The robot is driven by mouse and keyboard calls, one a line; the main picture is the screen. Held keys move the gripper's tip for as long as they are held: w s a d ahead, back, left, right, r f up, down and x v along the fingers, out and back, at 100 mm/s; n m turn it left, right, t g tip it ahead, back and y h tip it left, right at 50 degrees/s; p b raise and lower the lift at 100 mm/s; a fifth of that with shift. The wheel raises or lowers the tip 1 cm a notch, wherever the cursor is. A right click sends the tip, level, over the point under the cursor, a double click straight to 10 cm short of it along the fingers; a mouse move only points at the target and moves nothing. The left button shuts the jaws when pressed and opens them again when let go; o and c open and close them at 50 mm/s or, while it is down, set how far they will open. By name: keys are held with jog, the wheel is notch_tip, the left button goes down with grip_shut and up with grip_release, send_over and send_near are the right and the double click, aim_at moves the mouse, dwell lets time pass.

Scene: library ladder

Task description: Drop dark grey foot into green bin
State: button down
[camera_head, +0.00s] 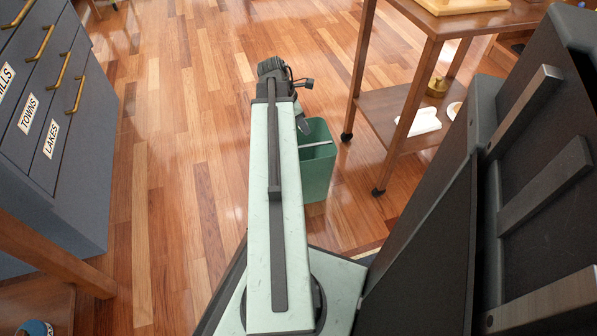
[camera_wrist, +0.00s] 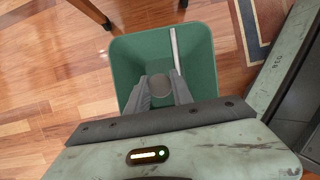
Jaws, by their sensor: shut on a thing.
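The green bin (camera_head: 319,178) stands on the wooden floor beside my arm in the head view. It also fills the middle of the wrist view (camera_wrist: 200,70), seen from above with its open top facing me. My gripper (camera_wrist: 160,90) is over the bin opening, its two grey fingers shut on the dark grey foot (camera_wrist: 160,84). The foot shows as a small round grey end between the fingertips. In the head view my arm hides the foot and most of the gripper. How far the foot is above the bin floor I cannot tell.
A pale stick (camera_wrist: 175,50) leans inside the bin. A wooden cart (camera_head: 405,75) on castors stands right of the bin, with a white item (camera_head: 424,121) on its lower shelf. A blue-grey drawer cabinet (camera_head: 45,130) is at left. The floor between is clear.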

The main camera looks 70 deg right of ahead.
jog(key=shift+r, duration=0.1)
jog(key=c, duration=1)
grip_release()
jog(key=shift+c, duration=0.2)
jog(key=p+v, duration=0.7)
jog(key=shift+r, duration=0.4)
jog(key=shift+w+a, duration=0.1)
jog(key=shift+w, duration=0.05)
